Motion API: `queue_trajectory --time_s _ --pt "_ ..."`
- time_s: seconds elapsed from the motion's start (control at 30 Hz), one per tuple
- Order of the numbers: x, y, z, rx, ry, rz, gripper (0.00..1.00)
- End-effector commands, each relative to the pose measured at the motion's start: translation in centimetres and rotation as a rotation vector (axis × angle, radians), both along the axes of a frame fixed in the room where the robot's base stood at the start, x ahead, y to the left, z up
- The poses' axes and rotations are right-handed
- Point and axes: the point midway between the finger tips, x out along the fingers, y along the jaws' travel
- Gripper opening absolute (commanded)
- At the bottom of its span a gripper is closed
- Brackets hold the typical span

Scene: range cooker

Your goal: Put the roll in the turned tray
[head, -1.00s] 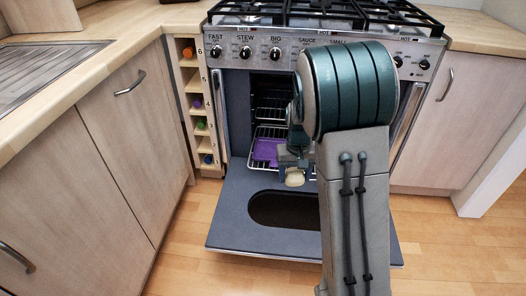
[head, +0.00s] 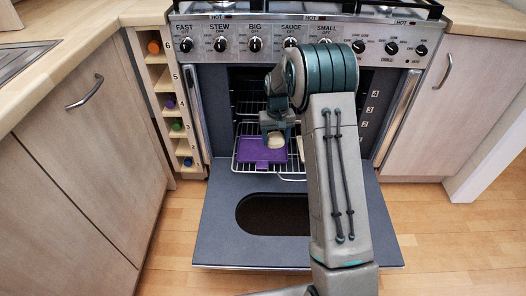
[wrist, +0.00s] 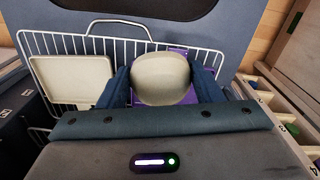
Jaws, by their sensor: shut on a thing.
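My gripper (head: 277,131) is shut on a pale cream roll (head: 276,141), just inside the open oven. In the wrist view, the roll (wrist: 160,78) sits between the two blue fingers. A purple tray (head: 258,151) lies on the pulled-out wire rack; the roll overlaps its back right part in the head view and appears held above it. The roll and fingers hide most of the purple tray (wrist: 187,93) in the wrist view. A cream tray (wrist: 70,80) lies beside it on the same rack, mostly behind my arm in the head view. I cannot tell which tray counts as turned.
The wire rack (head: 292,178) sticks out over the lowered oven door (head: 218,212), which has a dark window. Another rack is higher inside the oven. Control knobs (head: 255,44) line the front above. A narrow numbered shelf (head: 164,100) with coloured items stands at the left.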

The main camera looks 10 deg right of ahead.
Motion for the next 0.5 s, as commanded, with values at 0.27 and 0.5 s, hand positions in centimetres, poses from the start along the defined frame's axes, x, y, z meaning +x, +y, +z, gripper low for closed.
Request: queue_trajectory --time_s 0.27,0.5 --pt "6.3 -3.6 -4.6 0.002 0.001 -0.079 0.37" --pt "9.4 -7.4 -7.2 0.000 0.000 -0.173 0.37"
